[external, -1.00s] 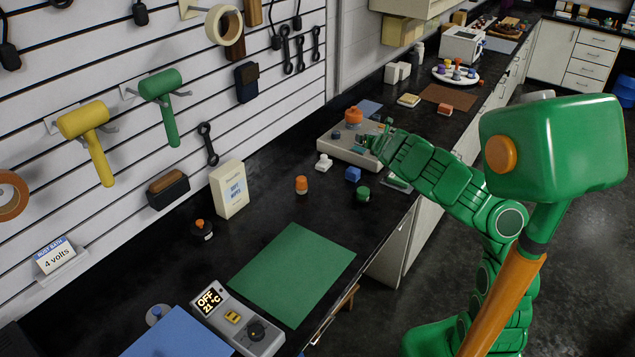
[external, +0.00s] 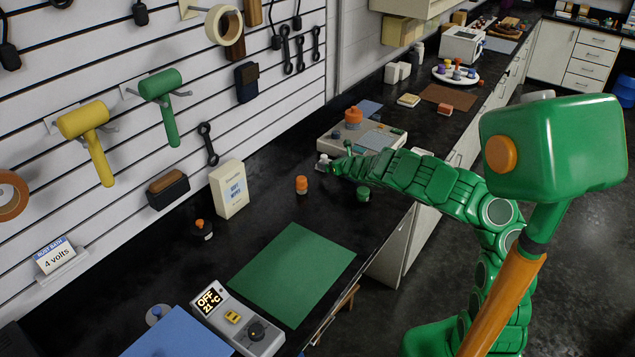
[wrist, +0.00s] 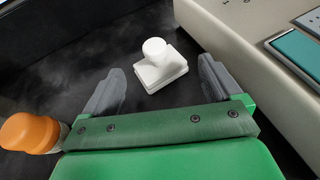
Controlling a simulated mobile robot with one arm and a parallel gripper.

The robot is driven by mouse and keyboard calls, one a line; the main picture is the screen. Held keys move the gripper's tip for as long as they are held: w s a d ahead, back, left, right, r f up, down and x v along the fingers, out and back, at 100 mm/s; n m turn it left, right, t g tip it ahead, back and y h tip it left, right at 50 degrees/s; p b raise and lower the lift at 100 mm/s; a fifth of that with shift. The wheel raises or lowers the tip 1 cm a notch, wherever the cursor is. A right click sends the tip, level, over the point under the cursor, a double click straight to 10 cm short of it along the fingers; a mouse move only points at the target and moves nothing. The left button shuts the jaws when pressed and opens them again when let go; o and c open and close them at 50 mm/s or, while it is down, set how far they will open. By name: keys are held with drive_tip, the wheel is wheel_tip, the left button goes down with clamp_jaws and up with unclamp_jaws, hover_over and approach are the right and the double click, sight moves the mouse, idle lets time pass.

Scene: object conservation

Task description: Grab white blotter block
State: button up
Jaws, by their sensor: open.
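The white blotter block (wrist: 160,72) has a square base with a round knob on top. In the wrist view it stands on the black counter, just beyond and between the two grey fingers of my gripper (wrist: 162,88). The fingers are spread wide with nothing between them, and they do not appear to touch the block. In the external view the block (external: 323,161) is a small pale shape at the tip of my green arm, in front of the beige device. My gripper (external: 334,167) partly hides it there.
A beige device (wrist: 235,50) with a teal panel stands close on the right in the wrist view. An orange-capped bottle (wrist: 30,133) is near the left finger. A green mat (external: 292,270) lies nearer on the counter. A white box (external: 229,189) stands by the wall.

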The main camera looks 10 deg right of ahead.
sight(324, 160)
drive_tip(key=shift+x, duration=2.7)
drive_tip(key=shift+a+r, duration=0.1)
drive_tip(key=shift+r, duration=0.1)
drive_tip(key=c, duration=0.8)
